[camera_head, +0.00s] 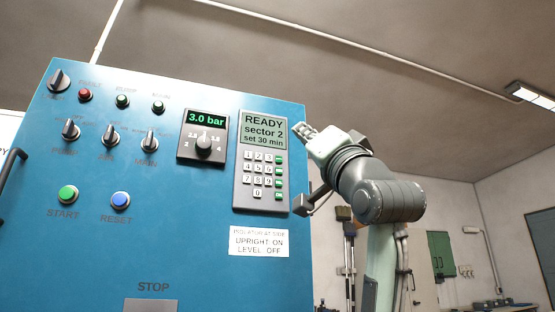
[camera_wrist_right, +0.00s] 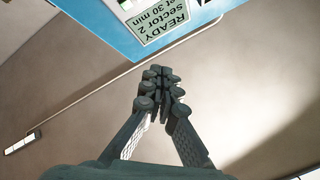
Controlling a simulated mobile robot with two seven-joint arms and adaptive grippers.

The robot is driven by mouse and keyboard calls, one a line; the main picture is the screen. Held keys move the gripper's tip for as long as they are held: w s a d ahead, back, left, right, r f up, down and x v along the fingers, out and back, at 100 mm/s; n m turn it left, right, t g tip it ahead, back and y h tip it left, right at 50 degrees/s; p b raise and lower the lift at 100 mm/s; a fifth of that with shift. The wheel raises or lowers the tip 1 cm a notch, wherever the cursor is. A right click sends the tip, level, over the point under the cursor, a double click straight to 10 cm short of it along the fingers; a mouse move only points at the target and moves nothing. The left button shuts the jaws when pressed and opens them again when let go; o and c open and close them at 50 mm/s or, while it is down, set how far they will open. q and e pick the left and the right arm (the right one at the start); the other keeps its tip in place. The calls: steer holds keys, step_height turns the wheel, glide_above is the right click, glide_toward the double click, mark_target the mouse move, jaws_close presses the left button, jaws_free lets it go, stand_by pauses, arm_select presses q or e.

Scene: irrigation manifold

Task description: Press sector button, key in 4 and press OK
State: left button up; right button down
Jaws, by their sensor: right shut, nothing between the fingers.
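The keypad unit (camera_head: 236,190) is on the blue panel; its display (camera_head: 263,130) reads READY, sector 2, set 30 min. White number keys sit below, with the 4 key (camera_head: 248,167) at the left of the second row. A column of green keys runs down the right side; the lowest (camera_head: 278,195) seems to read OK, and the other labels are too small to read. My right gripper (camera_head: 302,133) is shut and empty, just right of the display near the panel's edge. In the wrist view its fingertips (camera_wrist_right: 160,74) are together, with the display (camera_wrist_right: 165,20) upside down beyond them. My left gripper is not in view.
The blue panel (camera_head: 200,250) also carries a pressure gauge (camera_head: 203,137) reading 3.0 bar, several knobs, lamps, a green START button (camera_head: 68,195) and a blue RESET button (camera_head: 120,201). A dark bracket (camera_head: 304,203) sticks out at the panel's right edge.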

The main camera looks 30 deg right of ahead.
mark_target(279, 159)
steer(key=w, duration=0.2)
steer(key=w+d, duration=0.1)
steer(key=w, duration=0.2)
steer(key=w+d, duration=0.1)
steer(key=w, duration=0.2)
steer(key=shift+w, duration=0.4)
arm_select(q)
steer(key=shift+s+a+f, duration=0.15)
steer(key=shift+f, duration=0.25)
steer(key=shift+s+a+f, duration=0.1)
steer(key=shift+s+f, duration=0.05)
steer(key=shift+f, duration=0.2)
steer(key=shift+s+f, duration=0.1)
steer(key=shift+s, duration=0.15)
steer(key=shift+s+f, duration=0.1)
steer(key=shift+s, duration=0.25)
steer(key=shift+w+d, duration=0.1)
